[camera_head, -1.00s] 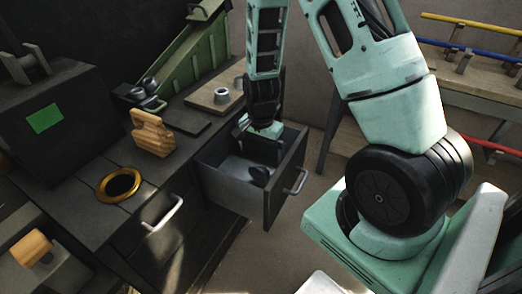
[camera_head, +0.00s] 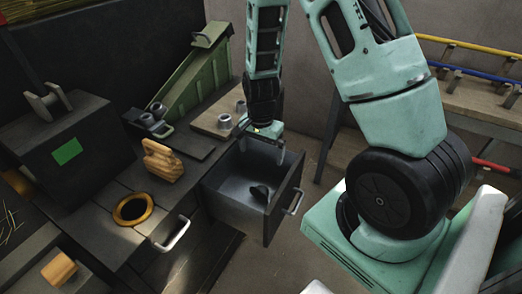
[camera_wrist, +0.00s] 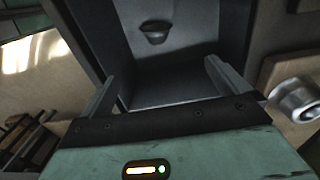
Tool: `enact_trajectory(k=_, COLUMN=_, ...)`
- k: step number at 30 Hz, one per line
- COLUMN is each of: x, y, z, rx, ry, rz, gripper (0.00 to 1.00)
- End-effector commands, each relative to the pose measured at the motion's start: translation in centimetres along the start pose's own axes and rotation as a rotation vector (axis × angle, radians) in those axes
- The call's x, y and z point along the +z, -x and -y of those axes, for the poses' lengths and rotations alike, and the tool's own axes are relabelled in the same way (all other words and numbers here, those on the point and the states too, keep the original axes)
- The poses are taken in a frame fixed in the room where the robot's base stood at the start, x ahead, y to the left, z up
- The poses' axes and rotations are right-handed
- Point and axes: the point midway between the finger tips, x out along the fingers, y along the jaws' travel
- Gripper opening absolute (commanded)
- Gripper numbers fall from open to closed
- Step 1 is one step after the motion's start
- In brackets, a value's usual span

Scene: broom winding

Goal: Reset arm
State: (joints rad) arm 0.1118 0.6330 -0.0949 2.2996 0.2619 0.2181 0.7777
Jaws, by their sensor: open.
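My gripper (camera_head: 261,146) points down above the back end of an open grey drawer (camera_head: 232,212). Its two fingers are spread apart with nothing between them, as the wrist view (camera_wrist: 160,80) also shows. A small dark rounded object (camera_head: 260,192) lies on the drawer floor, clear of the fingers. It shows in the wrist view too (camera_wrist: 154,34), beyond the fingertips.
The drawer's handle (camera_head: 293,202) faces the open floor. On the dark bench stand a tan wooden block (camera_head: 162,162), a gold ring (camera_head: 133,209), a green ramp-like unit (camera_head: 195,82) and a board (camera_head: 216,125) with metal cylinders. A rack with coloured rods (camera_head: 470,98) stands at right.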

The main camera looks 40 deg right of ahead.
Motion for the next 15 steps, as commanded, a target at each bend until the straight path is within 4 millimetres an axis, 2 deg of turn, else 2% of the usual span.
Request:
enact_trajectory(k=1, x=0.01, y=0.95, z=0.00, rx=0.000, ry=0.000, rz=0.000, gripper=1.00)
enact_trajectory(k=3, x=0.01, y=1.30, z=-0.01, rx=0.000, ry=0.000, rz=0.000, gripper=1.00)
enact_trajectory(k=15, x=-0.01, y=1.19, z=-0.01, rx=0.000, ry=0.000, rz=0.000, gripper=1.00)
